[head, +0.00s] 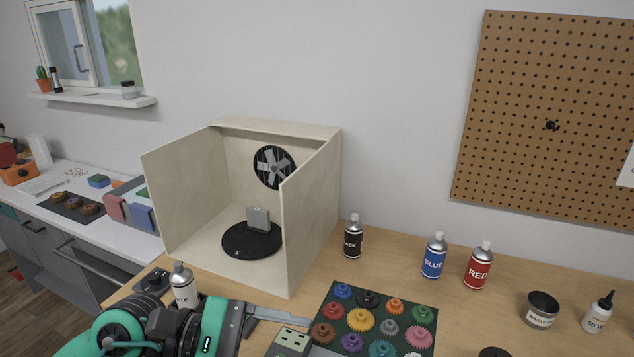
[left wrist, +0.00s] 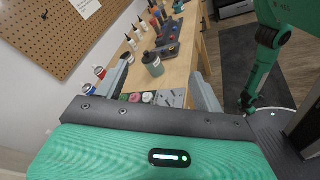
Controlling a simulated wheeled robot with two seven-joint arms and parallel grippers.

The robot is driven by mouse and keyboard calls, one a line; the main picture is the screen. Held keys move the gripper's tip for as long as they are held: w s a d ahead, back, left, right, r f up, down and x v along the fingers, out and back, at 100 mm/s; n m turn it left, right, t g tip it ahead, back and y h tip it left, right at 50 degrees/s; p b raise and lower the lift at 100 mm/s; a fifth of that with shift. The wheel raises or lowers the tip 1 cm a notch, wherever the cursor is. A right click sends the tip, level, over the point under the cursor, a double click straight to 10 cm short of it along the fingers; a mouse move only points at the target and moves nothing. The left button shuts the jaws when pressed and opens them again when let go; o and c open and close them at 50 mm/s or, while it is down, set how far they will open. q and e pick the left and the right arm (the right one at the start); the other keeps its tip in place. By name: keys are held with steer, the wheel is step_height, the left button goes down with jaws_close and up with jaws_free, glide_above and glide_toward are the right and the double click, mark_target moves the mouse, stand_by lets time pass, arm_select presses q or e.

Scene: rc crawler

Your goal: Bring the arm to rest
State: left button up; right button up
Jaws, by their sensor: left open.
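My left arm, teal and black, comes in at the bottom left of the head view. Its left gripper (head: 288,322) points right, low over the front of the workbench. In the left wrist view the gripper (left wrist: 160,72) has its two grey fingers wide apart with nothing held between them. A greyish jar (left wrist: 152,64) shows beyond the fingers, standing on the bench. In the left wrist view a teal arm of mine hangs at the right; its gripper cannot be made out.
A beige booth (head: 312,220) holds a fan and a black turntable (head: 238,248) bearing a grey block. A white can (head: 182,284) stands close behind my left arm. Black (head: 353,238), blue (head: 433,258) and red (head: 478,267) cans stand behind a gear tray (head: 318,318).

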arm_select(q)
step_height(320, 180, up, 5)
steer(key=n+t+h, duration=0.2)
steer(key=n+h, duration=0.3)
steer(key=n, duration=0.1)
steer(key=w+a+r+n+t+y, duration=0.15)
steer(key=w+a+n+t, duration=0.25)
steer(key=n+t, duration=0.6)
steer(key=w+a+n+t+y, duration=0.35)
steer(key=n+t, duration=0.45)
steer(key=n, duration=0.5)
steer(key=w+a+f+n+g+y, duration=0.15)
steer(key=a+f+n+y, duration=0.35)
steer(key=f+n+y, duration=0.5)
steer(key=w+a+f+n+g+y, duration=0.1)
steer(key=w+a+f+n+y, duration=0.1)
steer(key=a+f+n+y, duration=0.65)
steer(key=s+d+f+n+g+h, duration=0.25)
steer(key=s+f+n+g, duration=1.05)
steer(key=s+f, duration=0.8)
step_height(320, 180, down, 30)
steer(key=g, duration=0.1)
steer(key=s+a+f+g, duration=0.1)
steer(key=s+f, duration=0.8)
steer(key=f, duration=0.1)
steer(key=s+a+f, duration=0.2)
steer(key=s+f, duration=0.8)
steer(key=shift+a+f+m+g, duration=0.25)
steer(key=shift+f+m+g, duration=0.1)
steer(key=shift+m, duration=0.1)
